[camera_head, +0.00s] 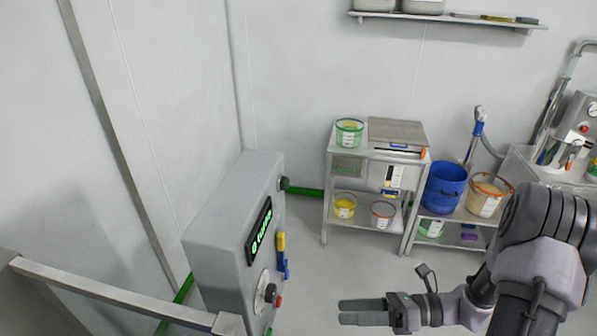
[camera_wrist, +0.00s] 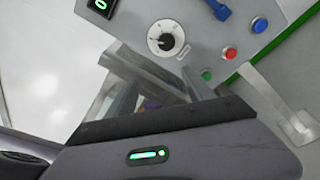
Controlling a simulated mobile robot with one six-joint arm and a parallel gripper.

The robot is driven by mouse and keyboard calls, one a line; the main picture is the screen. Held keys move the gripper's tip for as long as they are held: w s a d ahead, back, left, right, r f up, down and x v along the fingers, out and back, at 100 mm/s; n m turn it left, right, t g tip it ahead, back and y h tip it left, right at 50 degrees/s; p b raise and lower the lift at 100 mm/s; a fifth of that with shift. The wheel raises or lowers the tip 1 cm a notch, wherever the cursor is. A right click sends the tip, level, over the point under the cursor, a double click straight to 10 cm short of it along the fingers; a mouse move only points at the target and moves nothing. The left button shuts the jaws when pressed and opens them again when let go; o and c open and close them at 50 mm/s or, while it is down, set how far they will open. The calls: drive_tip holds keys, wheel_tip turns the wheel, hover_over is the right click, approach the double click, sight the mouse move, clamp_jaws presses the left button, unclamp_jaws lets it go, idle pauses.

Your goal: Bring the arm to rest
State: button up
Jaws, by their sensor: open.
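My gripper (camera_head: 362,312) is at the bottom middle of the head view, its fingers pointing left toward a grey control cabinet (camera_head: 215,215). The jaws are open, and I see nothing between them. Free space shows between the fingertips and the cabinet in the head view. In the wrist view the cabinet face shows a dial (camera_wrist: 165,40), a red button (camera_wrist: 229,54), a blue button (camera_wrist: 259,25) and a green button (camera_wrist: 206,74). My arm comes in from the lower right of the head view.
A metal rail (camera_head: 110,290) crosses the lower left. A steel cart (camera_head: 330,205) with several tubs stands at the back. A blue bucket (camera_head: 444,187) is beside it. A wall shelf (camera_head: 450,18) is above. Open floor (camera_head: 340,270) lies between the cabinet and cart.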

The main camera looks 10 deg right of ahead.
drive_tip(key=s+a+r+n+h+b, duration=0.1)
drive_tip(key=s+a+n+h+b, duration=0.1)
drive_tip(key=n, duration=0.6)
drive_tip(key=s+a+r+n+t+h+b, duration=0.1)
drive_tip(key=s+a+r+n+h+b, duration=0.1)
drive_tip(key=s+n+h+b, duration=0.2)
drive_tip(key=s+a+r+n+t+h+b, duration=0.1)
drive_tip(key=s+n+h+b, duration=0.3)
drive_tip(key=n, duration=0.8)
drive_tip(key=a+h+b, duration=0.1)
drive_tip(key=h+b, duration=0.1)
drive_tip(key=h, duration=0.2)
drive_tip(key=shift+a+r+n, duration=0.4)
drive_tip(key=shift+s, duration=0.1)
